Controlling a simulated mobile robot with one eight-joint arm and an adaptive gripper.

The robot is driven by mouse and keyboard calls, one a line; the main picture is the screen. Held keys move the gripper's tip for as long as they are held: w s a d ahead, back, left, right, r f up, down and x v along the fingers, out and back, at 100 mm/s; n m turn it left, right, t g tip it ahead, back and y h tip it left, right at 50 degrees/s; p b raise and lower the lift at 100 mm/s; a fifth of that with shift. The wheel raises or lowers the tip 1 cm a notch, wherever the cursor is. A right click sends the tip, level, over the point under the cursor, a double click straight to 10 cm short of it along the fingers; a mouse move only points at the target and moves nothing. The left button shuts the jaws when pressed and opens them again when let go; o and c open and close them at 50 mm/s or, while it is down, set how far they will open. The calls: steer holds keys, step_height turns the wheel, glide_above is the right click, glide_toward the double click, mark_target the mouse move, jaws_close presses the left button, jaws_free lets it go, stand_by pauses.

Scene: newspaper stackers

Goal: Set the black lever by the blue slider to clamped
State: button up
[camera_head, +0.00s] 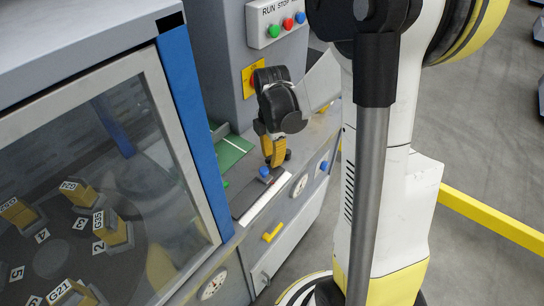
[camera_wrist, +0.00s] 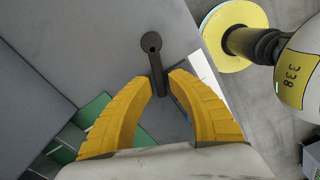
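My gripper (camera_head: 271,160) points down over the grey machine bench, close to the blue slider (camera_head: 264,172) on its dark rail. In the wrist view the black lever (camera_wrist: 155,60) has a round end and a straight shaft running down between the two yellow fingertips. My gripper (camera_wrist: 161,82) is partly open there, with narrow gaps seeming to show beside the shaft; contact is unclear. In the head view only a dark bit of the lever (camera_head: 287,155) shows beside the fingers.
A white scale strip (camera_head: 262,202) runs along the rail. A green panel (camera_head: 230,152) lies left of it. A glazed cabinet with a blue post (camera_head: 195,130) stands left, a button box (camera_head: 275,20) above.

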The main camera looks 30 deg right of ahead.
jaws_close()
steer(key=m, duration=0.1)
steer(key=w+m, duration=0.1)
steer(key=m, duration=0.1)
steer(key=shift+w+d, duration=0.15)
steer(key=shift+w, duration=0.1)
steer(key=m, duration=0.1)
steer(key=w+m, duration=0.1)
steer(key=m, duration=0.1)
steer(key=shift+w+d+m, duration=0.25)
steer(key=shift+d+m, duration=0.1)
steer(key=shift+m, duration=0.05)
steer(key=m, duration=0.1)
steer(key=w+d+m, duration=0.1)
steer(key=m, duration=0.1)
steer(key=shift+d, duration=0.1)
steer(key=shift+w+d+m, duration=0.2)
steer(key=shift+d+m, duration=0.15)
steer(key=shift+m, duration=0.55)
steer(key=shift+w+d+m, duration=0.15)
steer(key=shift+d+m, duration=0.15)
steer(key=shift+m, duration=0.6)
